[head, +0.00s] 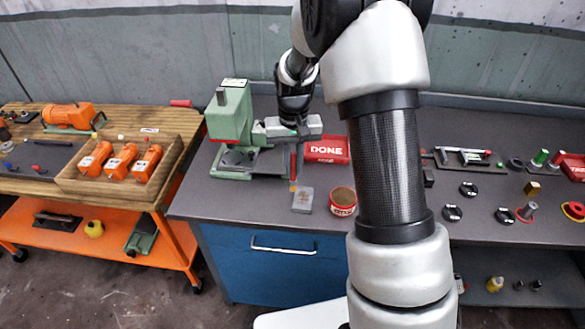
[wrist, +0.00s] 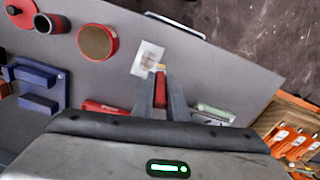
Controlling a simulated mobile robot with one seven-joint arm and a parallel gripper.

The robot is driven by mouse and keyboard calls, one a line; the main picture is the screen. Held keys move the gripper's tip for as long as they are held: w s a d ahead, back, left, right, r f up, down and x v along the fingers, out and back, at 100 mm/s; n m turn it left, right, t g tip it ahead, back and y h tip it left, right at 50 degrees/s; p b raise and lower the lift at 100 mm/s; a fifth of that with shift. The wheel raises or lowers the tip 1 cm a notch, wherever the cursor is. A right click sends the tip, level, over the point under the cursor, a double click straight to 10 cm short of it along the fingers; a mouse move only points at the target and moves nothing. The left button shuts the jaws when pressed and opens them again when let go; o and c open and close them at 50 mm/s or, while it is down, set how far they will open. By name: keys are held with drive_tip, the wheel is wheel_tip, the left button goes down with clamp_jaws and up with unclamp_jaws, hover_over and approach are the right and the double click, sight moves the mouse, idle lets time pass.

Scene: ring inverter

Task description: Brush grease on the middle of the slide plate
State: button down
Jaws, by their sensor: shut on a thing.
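My gripper (head: 296,146) is shut on a brush (head: 293,165) with a red handle, which hangs down with its yellow-orange tip lowest. In the wrist view the brush (wrist: 160,92) sits between the fingers. A small pale grey plate (head: 303,200), which looks like the slide plate, lies on the bench with brownish patches on its face. The brush tip appears at the plate's far left corner in the head view; I cannot tell whether it touches. The plate (wrist: 147,58) also shows in the wrist view. A red open tin (head: 343,201) with brown contents stands right of the plate.
A green press (head: 231,125) stands behind and left of the plate. A red tray marked DONE (head: 327,150) lies behind it. The bench's front edge (head: 240,219) is close to the plate. A wooden cart (head: 40,170) with orange parts stands left. My arm hides some of the bench.

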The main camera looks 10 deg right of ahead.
sight(294, 152)
drive_tip(key=shift+r+p, duration=1.1)
drive_tip(key=shift+r, duration=0.9)
drive_tip(key=shift+d, duration=0.1)
